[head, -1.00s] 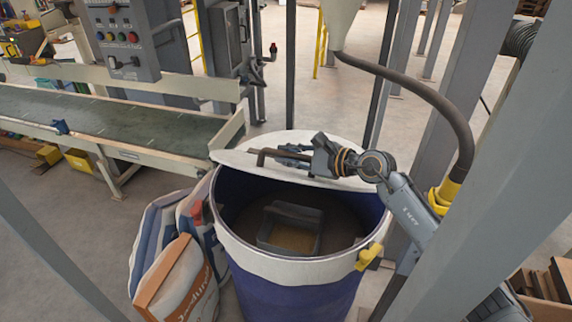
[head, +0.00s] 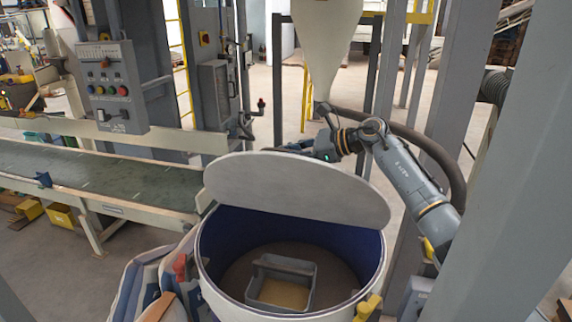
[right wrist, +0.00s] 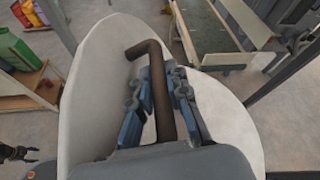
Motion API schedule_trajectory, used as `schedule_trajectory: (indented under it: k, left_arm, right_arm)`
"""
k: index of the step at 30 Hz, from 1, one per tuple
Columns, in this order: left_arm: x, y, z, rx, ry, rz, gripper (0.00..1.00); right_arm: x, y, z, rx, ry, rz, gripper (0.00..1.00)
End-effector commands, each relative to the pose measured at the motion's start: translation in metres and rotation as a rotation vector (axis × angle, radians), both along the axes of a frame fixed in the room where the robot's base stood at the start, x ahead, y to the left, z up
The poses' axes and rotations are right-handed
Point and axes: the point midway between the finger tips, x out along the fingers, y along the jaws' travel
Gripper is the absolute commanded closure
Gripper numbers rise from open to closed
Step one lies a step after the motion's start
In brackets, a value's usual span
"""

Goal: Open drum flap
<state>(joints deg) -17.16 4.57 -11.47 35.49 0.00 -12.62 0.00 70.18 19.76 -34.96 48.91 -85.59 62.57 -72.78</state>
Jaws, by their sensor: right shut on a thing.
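The drum flap (head: 295,190) is a pale grey half lid, raised and tilted up over the far side of the blue drum (head: 226,228). The near side of the drum is open. My right gripper (right wrist: 160,100) is shut on the brown bar handle (right wrist: 157,68) of the flap, with the bar between its fingers. The pale flap (right wrist: 95,75) spreads behind them in the right wrist view. In the head view the right fingers and handle are mostly hidden behind the flap's upper edge.
A grey scoop or tub (head: 282,288) lies inside the drum. A hopper cone (head: 325,50) and grey hose stand behind. A conveyor (head: 110,180) is at left, sacks (head: 140,285) beside the drum, and a grey post (head: 505,190) at right.

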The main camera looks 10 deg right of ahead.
Motion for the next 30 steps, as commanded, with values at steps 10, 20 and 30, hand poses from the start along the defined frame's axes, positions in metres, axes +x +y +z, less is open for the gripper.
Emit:
schedule_trajectory:
  k: [10,20,30]
  left_arm:
    - [0.0,0.0,-0.008,0.0,0.0,0.0,0.5]
    - [0.0,0.0,-0.01,0.0,0.0,0.0,0.5]
    - [0.0,0.0,-0.01,0.0,0.0,0.0,0.5]
  right_arm:
    - [0.018,-0.007,0.007,0.025,0.055,-0.004,1.0]
    - [0.024,-0.01,0.009,0.033,0.077,-0.003,1.0]
    - [0.024,-0.011,0.009,0.034,0.08,-0.002,1.0]
